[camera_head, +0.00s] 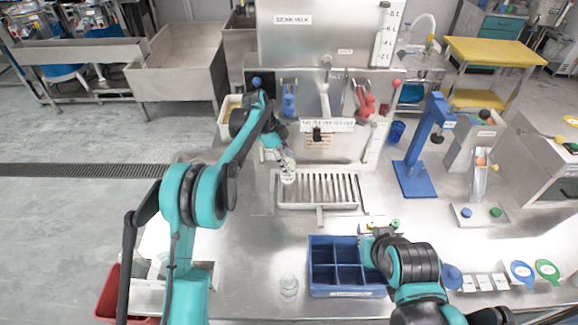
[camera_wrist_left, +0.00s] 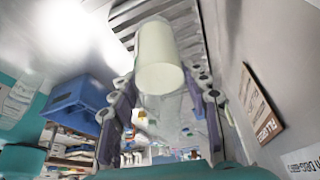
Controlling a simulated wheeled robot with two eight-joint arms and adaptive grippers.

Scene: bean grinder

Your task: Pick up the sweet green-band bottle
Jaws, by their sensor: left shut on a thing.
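My left gripper (camera_head: 280,153) is shut on a pale bottle (camera_head: 288,173) above the left end of the slotted metal tray (camera_head: 319,205). In the left wrist view a pale whitish cylinder (camera_wrist_left: 158,62) sits between the two fingers of the left gripper (camera_wrist_left: 160,95). No green band can be made out on it. A second clear bottle (camera_head: 289,286) stands on the steel table, left of the blue divided crate (camera_head: 347,293). My right gripper (camera_head: 376,234) is at the crate's upper right corner; its fingers are too small to read.
A blue stand (camera_head: 416,178) rises right of the tray. The grinder panel with red (camera_head: 365,104) and blue (camera_head: 289,105) handles stands behind the tray. The table left of the tray is mostly clear.

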